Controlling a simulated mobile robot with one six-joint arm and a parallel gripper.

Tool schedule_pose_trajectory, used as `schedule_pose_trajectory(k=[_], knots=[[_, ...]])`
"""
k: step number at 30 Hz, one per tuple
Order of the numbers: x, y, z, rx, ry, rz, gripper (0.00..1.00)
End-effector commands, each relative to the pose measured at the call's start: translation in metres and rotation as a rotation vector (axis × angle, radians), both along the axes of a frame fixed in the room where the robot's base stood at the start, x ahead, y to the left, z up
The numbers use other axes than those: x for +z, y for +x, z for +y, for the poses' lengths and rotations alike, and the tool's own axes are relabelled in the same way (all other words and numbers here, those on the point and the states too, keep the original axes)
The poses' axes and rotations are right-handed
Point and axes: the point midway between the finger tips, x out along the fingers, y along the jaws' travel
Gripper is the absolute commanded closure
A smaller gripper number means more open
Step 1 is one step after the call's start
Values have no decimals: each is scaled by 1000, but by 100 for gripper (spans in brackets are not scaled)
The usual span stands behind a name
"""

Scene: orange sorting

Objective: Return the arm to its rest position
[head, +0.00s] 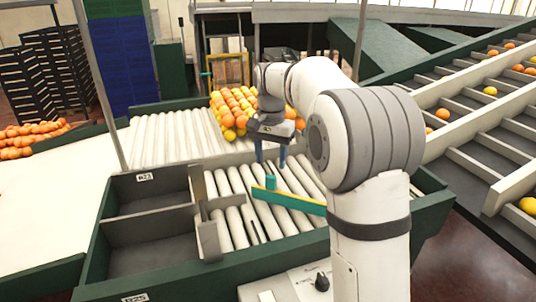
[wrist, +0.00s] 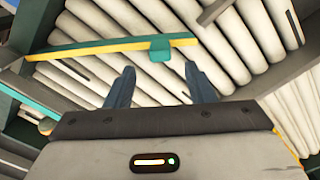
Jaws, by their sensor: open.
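My arm reaches over the roller table from the right side of the head view. My gripper (head: 270,160) points down over the white rollers, just behind a teal and yellow bar. In the wrist view my gripper (wrist: 160,88) shows two blue-grey fingers spread apart with nothing between them. The teal and yellow bar (wrist: 110,48) runs across beyond the fingertips, with a teal block on it. The bar (head: 310,206) also shows in the head view, slanting over the rollers.
Oranges and yellow fruit (head: 232,108) are heaped at the back of the rollers (head: 165,140). Two empty dark bins (head: 150,205) stand at the front left. A sloped conveyor (head: 480,120) with scattered fruit is at the right. A thin post (head: 100,85) rises at the left.

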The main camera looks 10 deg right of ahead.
Motion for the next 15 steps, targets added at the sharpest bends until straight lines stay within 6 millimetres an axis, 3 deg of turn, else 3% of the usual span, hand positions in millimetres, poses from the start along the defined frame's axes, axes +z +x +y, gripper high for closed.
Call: schedule_pose_trajectory(k=[5,10,15], knots=[[9,-24,-8,38,1,-26,51],[19,-84,-24,138,0,-88,51],[14,-152,-38,251,-13,-153,51]])
